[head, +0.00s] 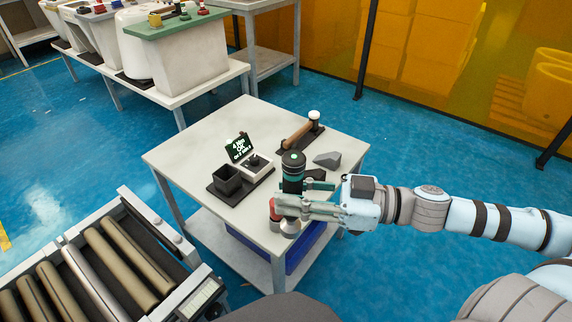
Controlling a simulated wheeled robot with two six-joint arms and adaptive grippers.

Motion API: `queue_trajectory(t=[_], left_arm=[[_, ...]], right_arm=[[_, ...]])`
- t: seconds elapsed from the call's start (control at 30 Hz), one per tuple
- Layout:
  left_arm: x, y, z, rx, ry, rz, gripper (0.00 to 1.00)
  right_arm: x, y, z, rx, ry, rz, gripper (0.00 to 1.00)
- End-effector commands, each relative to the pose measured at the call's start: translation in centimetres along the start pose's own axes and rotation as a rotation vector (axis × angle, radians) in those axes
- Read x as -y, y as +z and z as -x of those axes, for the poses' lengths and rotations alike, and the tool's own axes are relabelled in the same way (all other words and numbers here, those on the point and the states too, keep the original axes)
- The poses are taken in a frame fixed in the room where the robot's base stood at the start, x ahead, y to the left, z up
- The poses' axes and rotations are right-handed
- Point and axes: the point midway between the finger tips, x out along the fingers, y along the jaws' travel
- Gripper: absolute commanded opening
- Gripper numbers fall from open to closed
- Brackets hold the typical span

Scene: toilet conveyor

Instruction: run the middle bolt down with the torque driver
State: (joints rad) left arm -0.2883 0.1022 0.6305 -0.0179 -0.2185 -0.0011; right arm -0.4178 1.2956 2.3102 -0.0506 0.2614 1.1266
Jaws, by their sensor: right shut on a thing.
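The torque driver (292,172) is a dark upright cylinder with a green band and a teal dot on top. It stands over the front right part of the small work table (190,148). My right gripper (290,203) reaches in from the right and is shut on the driver, with its fingers across the lower body. The driver's lower end is partly hidden by the fingers, and I cannot tell whether it touches the table. I cannot make out the middle bolt. My left gripper is out of view.
On the table are a small lit display (240,148), a black open box (227,179), a wooden-handled mallet (299,134), a grey wedge (327,159) and a red-topped piece (275,209). A roller conveyor (110,262) lies at lower left. White toilet units (185,60) stand behind.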

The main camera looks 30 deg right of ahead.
Motion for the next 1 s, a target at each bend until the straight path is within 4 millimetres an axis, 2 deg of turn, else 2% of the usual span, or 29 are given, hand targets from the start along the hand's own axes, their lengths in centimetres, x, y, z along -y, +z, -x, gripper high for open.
queue_trajectory(t=[0.57,1.0], left_arm=[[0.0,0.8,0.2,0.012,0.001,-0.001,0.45],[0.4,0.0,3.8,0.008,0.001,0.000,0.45]], right_arm=[[0.1,-0.2,0.1,0.001,0.001,0.001,0.00],[0.1,-3.9,0.2,0.001,0.000,0.002,0.00]])
